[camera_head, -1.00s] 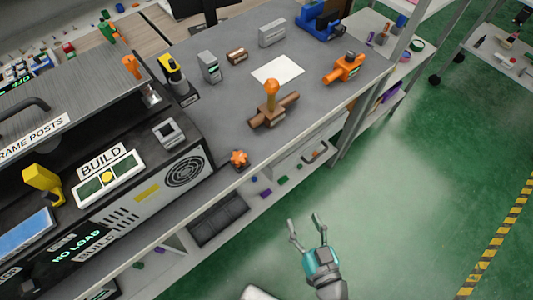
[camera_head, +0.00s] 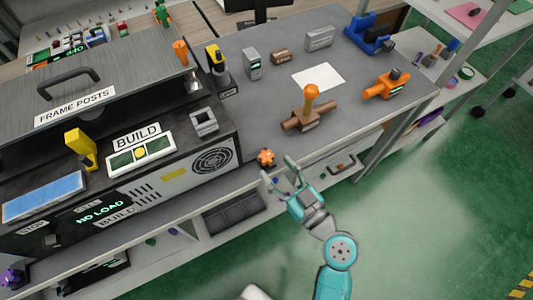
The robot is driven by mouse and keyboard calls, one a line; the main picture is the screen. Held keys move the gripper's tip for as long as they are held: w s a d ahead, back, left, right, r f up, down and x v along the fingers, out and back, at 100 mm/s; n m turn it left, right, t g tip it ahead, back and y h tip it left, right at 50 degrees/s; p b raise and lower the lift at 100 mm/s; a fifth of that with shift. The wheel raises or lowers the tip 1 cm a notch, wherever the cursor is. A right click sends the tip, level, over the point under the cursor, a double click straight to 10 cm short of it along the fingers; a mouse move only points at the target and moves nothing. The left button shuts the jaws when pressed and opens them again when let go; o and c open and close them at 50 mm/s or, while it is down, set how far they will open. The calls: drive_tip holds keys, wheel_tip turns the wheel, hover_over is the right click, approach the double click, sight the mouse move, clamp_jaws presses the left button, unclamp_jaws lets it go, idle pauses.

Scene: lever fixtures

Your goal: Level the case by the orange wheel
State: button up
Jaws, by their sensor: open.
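The case (camera_head: 190,178) is a grey and black machine with a round vent, a "BUILD" panel and a "NO LOAD" display. It stands on the bench at the left. The small orange wheel (camera_head: 266,158) sits by the case's lower right corner, at the bench's front edge. My gripper (camera_head: 278,168) is open and empty. Its two fingers point up toward the wheel from the front, and one fingertip appears just below the wheel. I cannot tell whether they touch.
A brown fixture with an orange-knobbed lever (camera_head: 308,105) stands on the bench right of the wheel. An orange fixture (camera_head: 387,84), a white sheet (camera_head: 318,77) and a blue device (camera_head: 369,34) are farther back. Open green floor (camera_head: 430,200) lies at the right.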

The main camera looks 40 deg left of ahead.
sight(271, 161)
drive_tip(key=shift+x, duration=2.65)
drive_tip(key=shift+c, duration=0.2)
clamp_jaws()
